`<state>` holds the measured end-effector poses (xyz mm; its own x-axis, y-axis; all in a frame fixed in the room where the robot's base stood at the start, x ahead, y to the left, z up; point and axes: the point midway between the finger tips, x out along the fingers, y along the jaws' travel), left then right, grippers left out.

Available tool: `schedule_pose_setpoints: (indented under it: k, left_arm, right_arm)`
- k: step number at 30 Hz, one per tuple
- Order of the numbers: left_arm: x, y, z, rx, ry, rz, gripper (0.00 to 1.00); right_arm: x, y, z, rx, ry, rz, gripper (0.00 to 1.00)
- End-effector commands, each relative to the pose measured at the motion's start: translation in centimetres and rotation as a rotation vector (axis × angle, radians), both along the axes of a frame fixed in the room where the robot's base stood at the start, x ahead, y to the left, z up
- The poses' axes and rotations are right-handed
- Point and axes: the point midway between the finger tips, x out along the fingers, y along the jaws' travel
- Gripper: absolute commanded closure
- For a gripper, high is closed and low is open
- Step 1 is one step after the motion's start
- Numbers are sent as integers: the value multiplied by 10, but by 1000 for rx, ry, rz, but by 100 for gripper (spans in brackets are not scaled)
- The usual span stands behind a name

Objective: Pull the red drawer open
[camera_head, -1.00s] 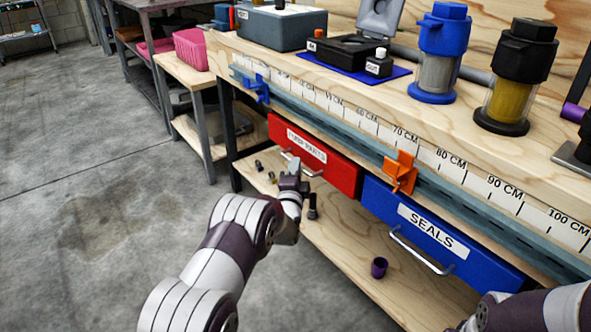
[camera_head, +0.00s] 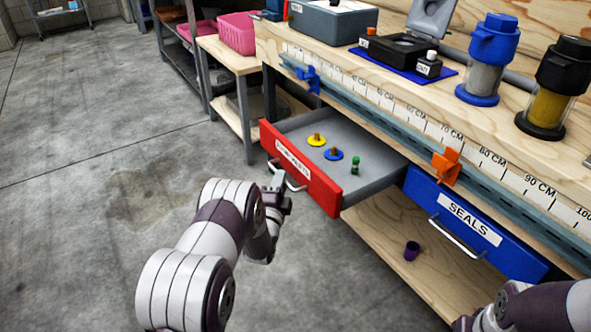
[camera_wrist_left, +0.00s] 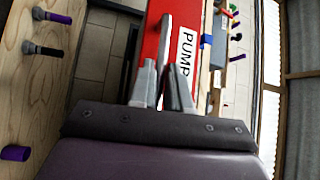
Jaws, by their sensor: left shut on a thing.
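The red drawer (camera_head: 325,189) stands pulled out from the bench in the head view, its grey tray showing. Inside lie a yellow piece (camera_head: 316,140), a blue piece (camera_head: 334,154) and a small green piece (camera_head: 354,165). My left gripper (camera_head: 277,178) is at the drawer's front, shut on the metal handle (camera_head: 297,186). In the left wrist view the fingers (camera_wrist_left: 164,88) close around the handle bar (camera_wrist_left: 165,40), before the red front with its "PUMP" label (camera_wrist_left: 186,52). My right arm enters at the lower right; its jaws are not clear.
The blue SEALS drawer (camera_head: 520,258) is shut to the right. A purple cup (camera_head: 411,251) stands on the lower shelf (camera_head: 385,235). Orange (camera_head: 446,166) and blue (camera_head: 309,79) clamps sit on the bench edge. The grey floor (camera_head: 90,150) at left is open.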

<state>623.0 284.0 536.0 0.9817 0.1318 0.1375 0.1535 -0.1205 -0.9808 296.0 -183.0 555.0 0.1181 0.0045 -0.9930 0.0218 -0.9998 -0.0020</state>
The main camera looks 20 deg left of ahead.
Motion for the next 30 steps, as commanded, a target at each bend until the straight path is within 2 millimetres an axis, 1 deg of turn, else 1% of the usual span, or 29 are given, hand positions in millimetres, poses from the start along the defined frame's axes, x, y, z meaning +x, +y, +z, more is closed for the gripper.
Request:
schedule_pose_setpoints:
  k: [1, 3, 7, 20, 21, 22, 30]
  left_arm:
    - [-5, 4, 1, 0, 2, 0, 100]
    - [-9, 7, 1, -1, 2, 0, 100]
    - [-15, 11, 0, 0, 1, -1, 100]
    - [-17, 13, -1, 0, 1, -1, 100]
    - [-17, 13, -1, 0, 1, -1, 71]
    - [-17, 13, -1, 0, 1, -1, 62]
    - [-17, 13, 0, 0, 0, -1, 62]
  right_arm:
    - [0, 0, 4, 0, 0, 0, 57]
    - [0, 0, 6, 0, 0, 0, 57]
    - [0, 0, 7, 0, 0, 0, 57]
    - [0, 0, 7, 0, 0, 0, 57]
    - [0, 0, 7, 0, 0, 0, 57]
    - [0, 0, 7, 0, 0, 0, 57]
    - [0, 0, 8, 0, 0, 0, 57]
